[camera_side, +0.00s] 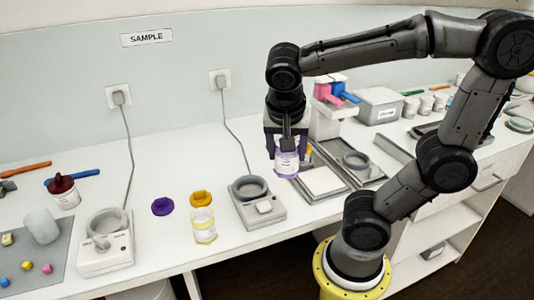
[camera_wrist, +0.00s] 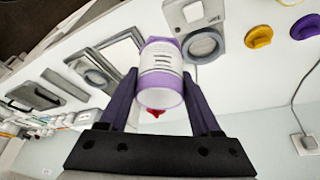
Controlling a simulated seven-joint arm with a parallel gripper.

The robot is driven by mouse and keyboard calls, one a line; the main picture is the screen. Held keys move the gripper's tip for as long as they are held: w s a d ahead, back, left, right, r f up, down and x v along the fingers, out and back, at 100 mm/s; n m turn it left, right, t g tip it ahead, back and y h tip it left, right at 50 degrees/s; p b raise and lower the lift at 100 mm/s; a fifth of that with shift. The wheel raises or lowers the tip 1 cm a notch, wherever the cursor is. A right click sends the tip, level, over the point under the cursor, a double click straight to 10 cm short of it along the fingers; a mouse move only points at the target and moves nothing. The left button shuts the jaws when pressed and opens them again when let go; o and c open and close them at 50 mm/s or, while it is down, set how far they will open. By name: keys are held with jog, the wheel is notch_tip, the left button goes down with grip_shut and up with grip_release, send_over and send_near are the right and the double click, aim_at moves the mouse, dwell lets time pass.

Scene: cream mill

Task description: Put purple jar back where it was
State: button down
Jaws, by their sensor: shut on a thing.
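The purple jar (camera_side: 287,164), white-labelled with purple bands, is held above the bench between the right-hand machine and the tray. It also shows in the wrist view (camera_wrist: 161,72). My gripper (camera_side: 286,150) is shut on its sides, one dark finger on each side. In the side view the jar looks roughly upright and clear of the bench. A loose purple lid (camera_side: 162,206) lies on the bench to the left, also at the upper right of the wrist view (camera_wrist: 306,26). I cannot tell what is inside the jar.
A grey-ringed machine (camera_side: 258,205) stands left of the jar; another (camera_side: 106,245) is farther left. A yellow jar (camera_side: 204,226) and yellow lid (camera_side: 201,198) stand between them. A metal tray (camera_side: 340,192) with a white pad and a ring lies right of the jar.

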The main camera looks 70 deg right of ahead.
jog(key=shift+s+a+r, duration=0.2)
jog(key=shift+s+r, duration=0.05)
jog(key=shift+s, duration=0.35)
jog(key=shift+s+a+r, duration=0.2)
jog(key=shift+s+r, duration=0.05)
jog(key=shift+s, duration=0.35)
jog(key=w+a+f+n+t+y, duration=0.2)
jog(key=w+a+n+t, duration=0.2)
jog(key=w+a+n, duration=0.8)
jog(key=shift+m, duration=0.8)
jog(key=w+a+f, duration=0.1)
jog(key=w+f, duration=0.2)
jog(key=w+a+f, duration=0.2)
jog(key=w+f, duration=0.1)
jog(key=w, duration=0.1)
jog(key=w+a+f, duration=0.1)
jog(key=w+f, duration=0.1)
jog(key=w, duration=0.2)
jog(key=shift+w+a+f, duration=0.15)
jog(key=shift+a+f, duration=0.1)
jog(key=shift+f, duration=0.15)
jog(key=shift+w+a+f, duration=0.1)
jog(key=shift+w+f, duration=0.25)
jog(key=shift+f, duration=0.1)
jog(key=shift+w+f+y, duration=0.2)
jog(key=shift+f+y, duration=0.1)
jog(key=shift+f, duration=1.4)
jog(key=shift+f, duration=0.1)
